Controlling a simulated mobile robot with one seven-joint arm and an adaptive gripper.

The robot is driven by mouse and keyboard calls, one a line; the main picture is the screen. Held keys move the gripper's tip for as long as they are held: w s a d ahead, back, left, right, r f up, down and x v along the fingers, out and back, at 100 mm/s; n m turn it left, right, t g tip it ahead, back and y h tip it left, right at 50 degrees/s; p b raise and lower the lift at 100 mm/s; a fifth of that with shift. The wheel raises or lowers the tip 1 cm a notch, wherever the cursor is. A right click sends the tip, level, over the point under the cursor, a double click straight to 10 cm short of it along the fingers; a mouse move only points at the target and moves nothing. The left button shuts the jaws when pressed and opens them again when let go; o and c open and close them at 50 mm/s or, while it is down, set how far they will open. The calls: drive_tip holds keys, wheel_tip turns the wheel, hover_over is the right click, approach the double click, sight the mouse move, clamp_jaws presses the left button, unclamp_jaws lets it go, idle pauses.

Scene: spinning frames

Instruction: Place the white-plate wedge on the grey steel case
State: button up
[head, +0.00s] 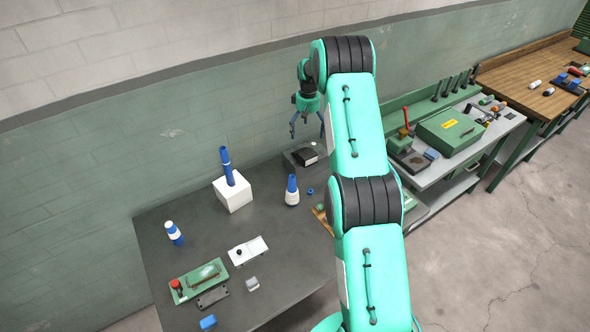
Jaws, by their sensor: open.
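A small black wedge-shaped block with a pale plate on its side (307,157), which looks like the white-plate wedge, lies at the far right end of the dark table. It appears to rest on a low dark grey box (291,160), likely the grey steel case; their exact contact is too small to tell. My gripper (307,130) is above them, its blue fingers spread and pointing down with nothing between them. It looks apart from the block. My arm hides the table's right side.
The dark table (200,215) also holds a white cube (233,194) with a blue spindle on it, blue-and-white bobbins (292,192) (174,233), a white plate with a black knob (247,251) and a green control box (199,280). A wall stands behind; a grey bench (450,163) stands right.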

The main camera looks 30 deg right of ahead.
drive_tip(key=s+a+r+t, duration=0.1)
drive_tip(key=s+a+r, duration=0.4)
drive_tip(key=r, duration=0.4)
drive_tip(key=s+a+r, duration=0.2)
drive_tip(key=a+r, duration=0.6)
drive_tip(key=r, duration=0.2)
drive_tip(key=s+a+r+t, duration=0.1)
drive_tip(key=s+a+r, duration=0.4)
drive_tip(key=r, duration=0.4)
drive_tip(key=s+a+r+t, duration=0.1)
drive_tip(key=s+a+r, duration=0.9)
drive_tip(key=s+a, duration=0.25)
drive_tip(key=s+a+t, duration=0.1)
drive_tip(key=s+a, duration=0.2)
drive_tip(key=s, duration=0.6)
drive_tip(key=s+a+f, duration=0.1)
drive_tip(key=s+a, duration=0.3)
drive_tip(key=s, duration=0.5)
drive_tip(key=s+a+f+t, duration=0.1)
drive_tip(key=s+a, duration=0.2)
drive_tip(key=s, duration=0.6)
drive_tip(key=shift+s+a+f+t, duration=0.15)
drive_tip(key=shift+s+a+t, duration=0.1)
drive_tip(key=shift+s+t, duration=0.05)
wheel_tip(320, 180, down, 20)
drive_tip(key=b, duration=1.9)
drive_tip(key=shift+b, duration=0.4)
